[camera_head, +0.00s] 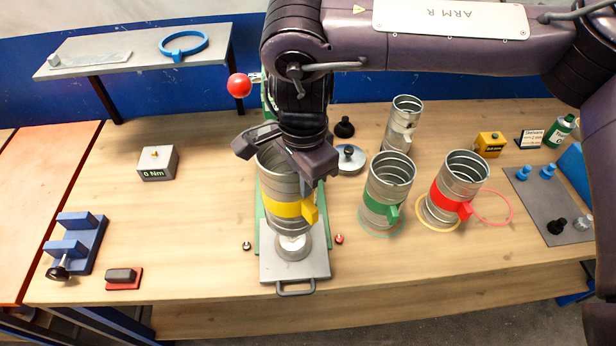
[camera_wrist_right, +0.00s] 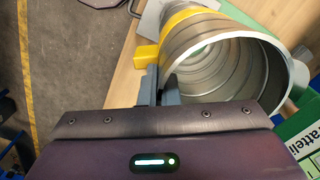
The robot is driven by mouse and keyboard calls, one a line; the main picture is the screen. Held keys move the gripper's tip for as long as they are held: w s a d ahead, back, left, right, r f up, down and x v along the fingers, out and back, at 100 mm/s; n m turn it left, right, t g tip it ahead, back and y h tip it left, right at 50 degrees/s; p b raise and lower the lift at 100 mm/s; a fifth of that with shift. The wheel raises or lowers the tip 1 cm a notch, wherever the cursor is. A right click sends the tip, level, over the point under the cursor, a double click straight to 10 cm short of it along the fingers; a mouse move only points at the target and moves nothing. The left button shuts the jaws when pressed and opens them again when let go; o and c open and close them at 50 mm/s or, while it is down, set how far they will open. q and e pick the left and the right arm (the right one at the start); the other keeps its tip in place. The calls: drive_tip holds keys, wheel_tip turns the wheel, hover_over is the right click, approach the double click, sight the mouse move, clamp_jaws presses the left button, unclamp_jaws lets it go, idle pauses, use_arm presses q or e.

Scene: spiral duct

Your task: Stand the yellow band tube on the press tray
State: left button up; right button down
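The yellow band tube (camera_head: 284,184), a ribbed grey metal tube with a yellow band and tab, is upright over the press tray (camera_head: 310,266). A round pale pedestal (camera_head: 293,247) shows on the tray below the tube's lower end; I cannot tell whether the tube touches it. My right gripper (camera_head: 300,165) is at the tube's upper rim and partly hides it. In the right wrist view, its two fingers (camera_wrist_right: 160,88) are close together at the wall of the tube (camera_wrist_right: 200,45), apparently pinching it. My left gripper is not in view.
The green band tube (camera_head: 385,190) and red band tube (camera_head: 452,190) stand to the right, with a plain tube (camera_head: 402,122) behind. A red-knobbed lever (camera_head: 240,85) stands behind left. Small red (camera_head: 339,239) and black (camera_head: 247,246) knobs flank the tray. The table's left middle is mostly clear.

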sight(304, 203)
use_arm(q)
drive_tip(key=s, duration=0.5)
use_arm(e)
drive_tip(key=shift+s+r, duration=0.5)
drive_tip(key=shift+s, duration=0.25)
drive_tip(key=shift+w, duration=0.2)
wheel_tip(304, 203, down, 2)
drive_tip(key=shift+w+b, duration=0.15)
drive_tip(key=shift+b, duration=0.25)
drive_tip(key=shift+f+b, duration=0.3)
drive_tip(key=shift+f, duration=0.05)
drive_tip(key=shift+f+b, duration=1.05)
drive_tip(key=shift+f, duration=0.6)
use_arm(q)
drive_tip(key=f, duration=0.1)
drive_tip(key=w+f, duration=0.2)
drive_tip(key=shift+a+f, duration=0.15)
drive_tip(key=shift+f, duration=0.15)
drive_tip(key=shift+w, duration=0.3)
